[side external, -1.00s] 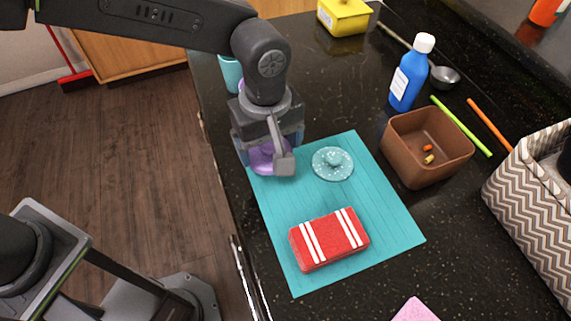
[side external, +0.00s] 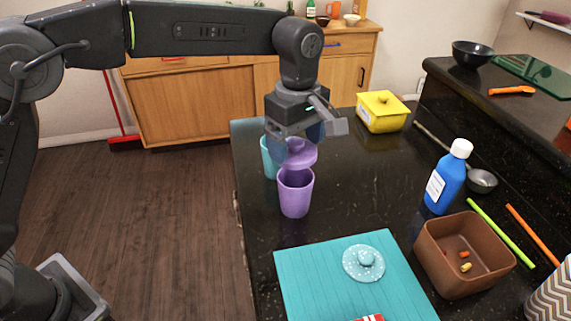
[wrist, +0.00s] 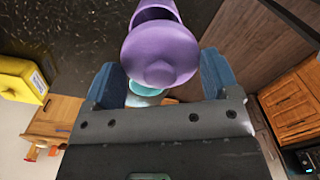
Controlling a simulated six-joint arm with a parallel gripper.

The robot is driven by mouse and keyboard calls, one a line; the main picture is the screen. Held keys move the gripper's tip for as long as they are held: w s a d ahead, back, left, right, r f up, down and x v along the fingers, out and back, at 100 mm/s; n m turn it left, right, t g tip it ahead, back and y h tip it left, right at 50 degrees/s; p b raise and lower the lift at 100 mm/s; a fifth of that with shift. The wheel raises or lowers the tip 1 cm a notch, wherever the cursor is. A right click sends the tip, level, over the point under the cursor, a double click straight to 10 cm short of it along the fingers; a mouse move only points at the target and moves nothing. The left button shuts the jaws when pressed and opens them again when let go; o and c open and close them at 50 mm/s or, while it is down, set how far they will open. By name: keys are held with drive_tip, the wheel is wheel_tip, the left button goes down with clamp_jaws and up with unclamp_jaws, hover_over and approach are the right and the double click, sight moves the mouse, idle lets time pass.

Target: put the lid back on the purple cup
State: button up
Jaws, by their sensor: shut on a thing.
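Part of the purple cup (wrist: 155,13) shows beyond the lid. In the side view a gap seems to show between lid and rim, though the lid's far side is hidden by the fingers.
A teal cup (side external: 268,160) stands close behind the purple cup. A speckled teal lid (side external: 364,262) lies on the teal mat (side external: 300,275). A brown bin (side external: 440,268), a blue bottle (side external: 446,180) and a yellow box (side external: 382,112) stand to the right.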

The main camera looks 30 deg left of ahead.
drive_tip(key=shift+w+a, duration=0.1)
drive_tip(key=shift+w, duration=0.3)
drive_tip(key=shift+f, duration=3.05)
drive_tip(key=shift+f, duration=0.15)
drive_tip(key=o, duration=0.8)
drive_tip(key=shift+c, duration=0.2)
drive_tip(key=shift+r, duration=3.5)
clamp_jaws()
